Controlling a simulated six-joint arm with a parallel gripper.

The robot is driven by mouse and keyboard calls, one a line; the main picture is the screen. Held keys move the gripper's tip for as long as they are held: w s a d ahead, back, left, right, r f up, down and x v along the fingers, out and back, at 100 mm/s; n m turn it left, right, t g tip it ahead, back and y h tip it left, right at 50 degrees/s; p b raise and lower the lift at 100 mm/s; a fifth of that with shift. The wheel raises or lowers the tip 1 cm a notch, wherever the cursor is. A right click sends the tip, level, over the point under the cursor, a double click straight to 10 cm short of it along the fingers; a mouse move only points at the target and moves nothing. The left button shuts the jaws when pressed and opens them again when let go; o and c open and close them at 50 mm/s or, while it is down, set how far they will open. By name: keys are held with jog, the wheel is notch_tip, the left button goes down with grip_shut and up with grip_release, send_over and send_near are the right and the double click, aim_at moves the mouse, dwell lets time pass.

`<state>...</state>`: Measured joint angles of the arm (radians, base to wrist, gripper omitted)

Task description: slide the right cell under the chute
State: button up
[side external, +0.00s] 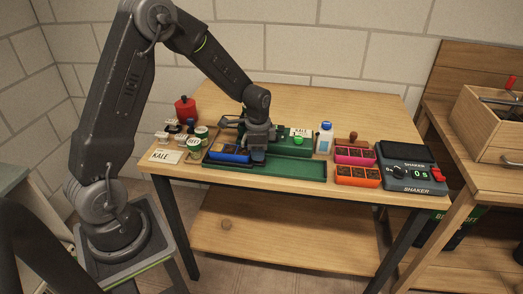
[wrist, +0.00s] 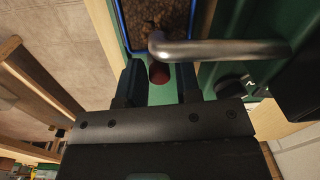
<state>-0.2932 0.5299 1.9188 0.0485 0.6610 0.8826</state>
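The blue-rimmed cell tray (side external: 229,153) with dark soil sits at the left of the long green tray (side external: 300,172). My gripper (side external: 258,156) is low at its right end and hides part of it there. In the wrist view, a blue-rimmed soil cell (wrist: 160,20) lies just beyond my gripper (wrist: 160,88). The fingers are apart, with a green surface and a dark red round spot showing between them; I cannot tell whether they touch anything. A bent metal tube (wrist: 225,50), possibly the chute, crosses over the cell's near right corner.
A green block (side external: 290,147) stands behind the tray. To the right are a white bottle (side external: 324,139), pink (side external: 355,155) and orange (side external: 358,175) cell trays and the shaker (side external: 408,168). Cans (side external: 195,148) and a KALE card (side external: 166,156) are at left.

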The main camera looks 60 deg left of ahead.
jog(key=o, duration=0.3)
jog(key=shift+d, duration=0.15)
notch_tip(320, 180, up, 14)
jog(key=shift+d, duration=0.25)
jog(key=shift+s, duration=0.15)
jog(key=s+d+r+n+t, duration=0.2)
jog(key=s+d, duration=0.4)
jog(key=s, duration=0.4)
jog(key=s+d+r+n+t, duration=0.3)
jog(key=s+d+r+n, duration=0.2)
jog(key=s, duration=0.5)
jog(key=shift+s+d, duration=0.25)
jog(key=shift+d, duration=0.25)
